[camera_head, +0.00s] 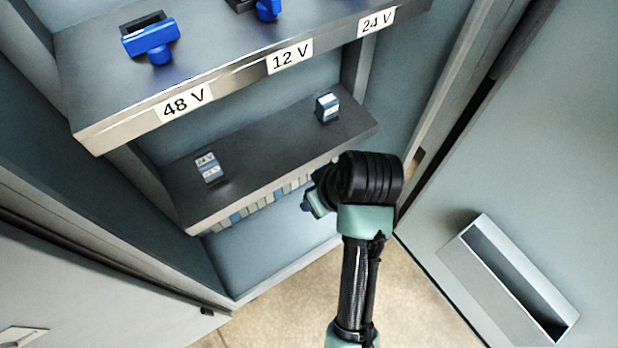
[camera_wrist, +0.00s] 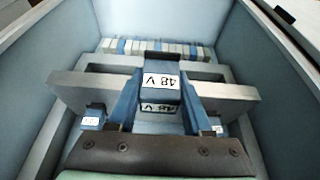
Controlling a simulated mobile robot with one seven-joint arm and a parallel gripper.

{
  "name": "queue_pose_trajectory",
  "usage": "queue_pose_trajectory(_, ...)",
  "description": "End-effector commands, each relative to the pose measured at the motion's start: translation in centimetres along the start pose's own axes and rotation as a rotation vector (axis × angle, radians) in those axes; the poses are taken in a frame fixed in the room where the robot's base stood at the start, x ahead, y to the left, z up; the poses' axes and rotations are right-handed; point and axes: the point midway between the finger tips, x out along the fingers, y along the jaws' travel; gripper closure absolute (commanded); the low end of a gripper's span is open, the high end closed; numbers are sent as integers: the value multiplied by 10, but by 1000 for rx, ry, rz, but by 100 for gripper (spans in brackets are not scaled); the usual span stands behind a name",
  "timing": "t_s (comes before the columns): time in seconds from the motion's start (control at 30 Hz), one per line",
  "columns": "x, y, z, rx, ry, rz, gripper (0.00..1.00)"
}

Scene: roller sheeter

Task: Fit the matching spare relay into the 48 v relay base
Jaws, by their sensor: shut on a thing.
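The spare relay (camera_wrist: 160,90) is a blue block whose white label reads 48 V, upside down in the wrist view. My gripper (camera_wrist: 158,98) is shut on it, with one blue finger on each side. In the head view my gripper (camera_head: 314,198) is below the lower shelf's front edge, at its right; the relay is mostly hidden there. The 48 V relay base (camera_head: 152,42) is a blue holder with a dark top, at the left of the upper shelf (camera_head: 100,65), above the 48 V label (camera_head: 184,103). I see no relay in it.
Two other relays stand on the lower shelf (camera_head: 260,142): one marked 24 V (camera_head: 208,168) at left, another (camera_head: 327,107) at right. The 12 V base (camera_head: 266,9) is partly cut off. Cabinet walls and doors flank the shelves; a grey bin (camera_head: 510,285) hangs on the right door.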

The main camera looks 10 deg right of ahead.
Motion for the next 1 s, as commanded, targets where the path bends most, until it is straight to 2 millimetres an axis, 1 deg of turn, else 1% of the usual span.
queue_pose_trajectory(0.2,-12,0,-2,-1,0,0,100)
queue_pose_trajectory(0.63,-28,0,-9,0,1,0,100)
queue_pose_trajectory(1.0,-28,0,-9,0,1,0,100)
